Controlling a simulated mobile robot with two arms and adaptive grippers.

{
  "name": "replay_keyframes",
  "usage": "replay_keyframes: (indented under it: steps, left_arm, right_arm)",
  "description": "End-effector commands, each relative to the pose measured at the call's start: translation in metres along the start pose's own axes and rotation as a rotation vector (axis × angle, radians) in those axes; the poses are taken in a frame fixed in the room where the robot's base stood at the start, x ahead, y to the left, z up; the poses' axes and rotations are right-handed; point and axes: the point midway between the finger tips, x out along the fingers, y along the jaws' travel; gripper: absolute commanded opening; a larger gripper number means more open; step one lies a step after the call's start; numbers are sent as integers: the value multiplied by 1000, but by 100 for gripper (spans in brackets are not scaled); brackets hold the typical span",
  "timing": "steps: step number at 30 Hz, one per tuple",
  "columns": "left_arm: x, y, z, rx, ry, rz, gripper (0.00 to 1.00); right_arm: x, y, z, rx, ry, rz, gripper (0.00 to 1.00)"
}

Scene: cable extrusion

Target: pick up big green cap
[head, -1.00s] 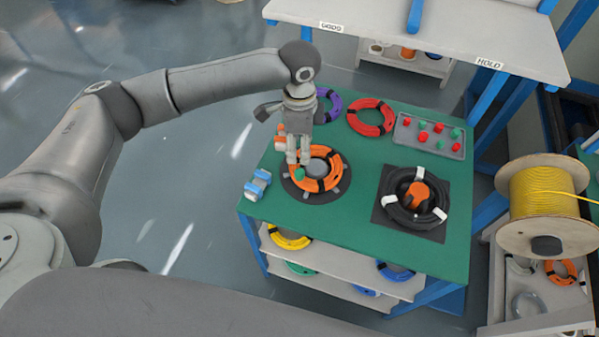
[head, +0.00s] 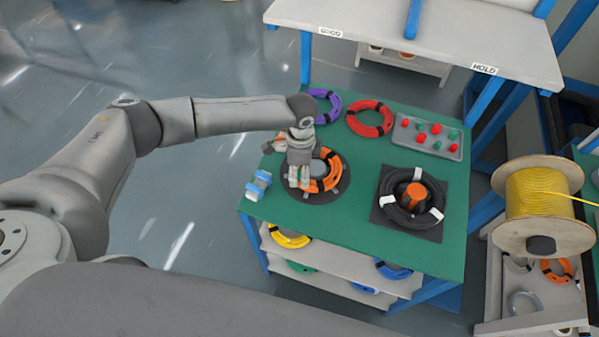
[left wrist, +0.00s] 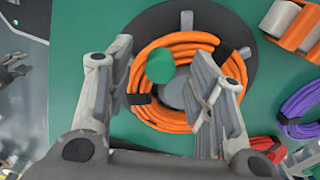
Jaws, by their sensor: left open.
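The big green cap (left wrist: 160,65) shows in the left wrist view above the orange cable coil (left wrist: 147,105), beside a grey hub (left wrist: 172,92). My left gripper (left wrist: 178,62) is open, with one finger on each side of the cap and no clear contact. In the head view this gripper (head: 299,184) points down at the left part of the orange coil (head: 330,172) and mostly hides the cap. The coil lies on a round black base (head: 320,198). A dark gripper-like shape (left wrist: 14,72) at the left wrist view's left edge may be my right gripper.
The green table (head: 380,255) also holds a purple coil (head: 327,104), a red coil (head: 370,117), and a black coil (head: 413,216) with an orange centre. A grey tray (head: 427,150) holds small red and green caps. A blue-white item (head: 258,185) lies near the left edge.

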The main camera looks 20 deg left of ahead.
Motion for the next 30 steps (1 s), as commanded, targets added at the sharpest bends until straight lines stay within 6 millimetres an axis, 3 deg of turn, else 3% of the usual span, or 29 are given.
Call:
replay_keyframes:
  steps: [5,12,24,30]
  left_arm:
    - [0,0,0,0,0,0,47]
    - [0,0,0,0,0,0,16]
    - [-1,0,0,0,0,0,16]
    - [-13,-1,0,0,2,-2,16]
  right_arm:
    - [0,0,0,0,0,0,40]
    - [0,0,0,0,-1,0,40]
    - [1,0,1,0,-1,0,40]
    - [7,0,1,0,-1,0,40]
